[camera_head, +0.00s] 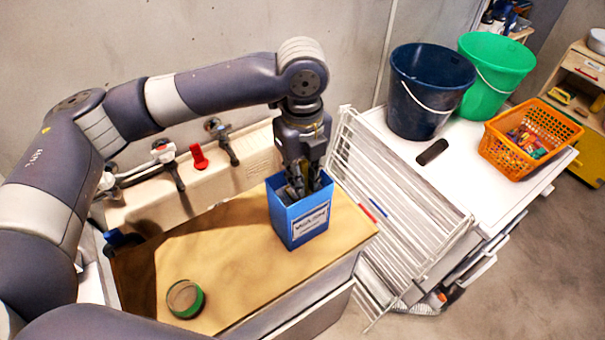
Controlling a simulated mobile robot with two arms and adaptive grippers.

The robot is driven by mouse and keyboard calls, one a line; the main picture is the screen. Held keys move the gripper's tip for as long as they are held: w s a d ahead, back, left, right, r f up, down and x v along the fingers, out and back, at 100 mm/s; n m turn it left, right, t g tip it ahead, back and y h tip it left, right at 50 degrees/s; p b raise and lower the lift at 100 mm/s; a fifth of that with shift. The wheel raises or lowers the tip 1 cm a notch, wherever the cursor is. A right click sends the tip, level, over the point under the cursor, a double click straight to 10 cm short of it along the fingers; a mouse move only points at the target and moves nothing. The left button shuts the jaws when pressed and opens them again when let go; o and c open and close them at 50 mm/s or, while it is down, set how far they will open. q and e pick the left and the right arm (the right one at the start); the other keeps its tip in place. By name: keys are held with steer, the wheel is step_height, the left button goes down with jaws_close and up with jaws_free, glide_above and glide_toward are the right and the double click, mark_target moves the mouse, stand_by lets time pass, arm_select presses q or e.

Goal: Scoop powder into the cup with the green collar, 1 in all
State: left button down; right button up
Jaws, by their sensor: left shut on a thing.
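The cup with the green collar (185,298) stands on the wooden worktop (235,258) near its front left. An open blue box with a white label (305,230) stands at the back right of the worktop. My left gripper (304,188) points straight down into the box's open top. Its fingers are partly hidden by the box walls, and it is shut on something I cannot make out. No scoop or powder can be told apart inside the box. My right gripper is not in view.
A sink (215,180) with taps and a red item (198,157) lies behind the worktop. A white drying rack (395,205) stands to the right. Beyond it, a navy bucket (420,105), a green bucket (500,65) and an orange basket (505,155) stand on a white top. The worktop between cup and box is clear.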

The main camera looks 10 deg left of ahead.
mark_target(303, 161)
arm_select(q)
steer(key=shift+f, duration=1.05)
stand_by(0.6)
step_height(303, 161, up, 6)
steer(key=p, duration=0.7)
steer(key=shift+r, duration=0.2)
step_height(303, 161, up, 2)
steer(key=shift+r+p, duration=0.25)
steer(key=shift+p, duration=0.65)
steer(key=shift+r, duration=2.6)
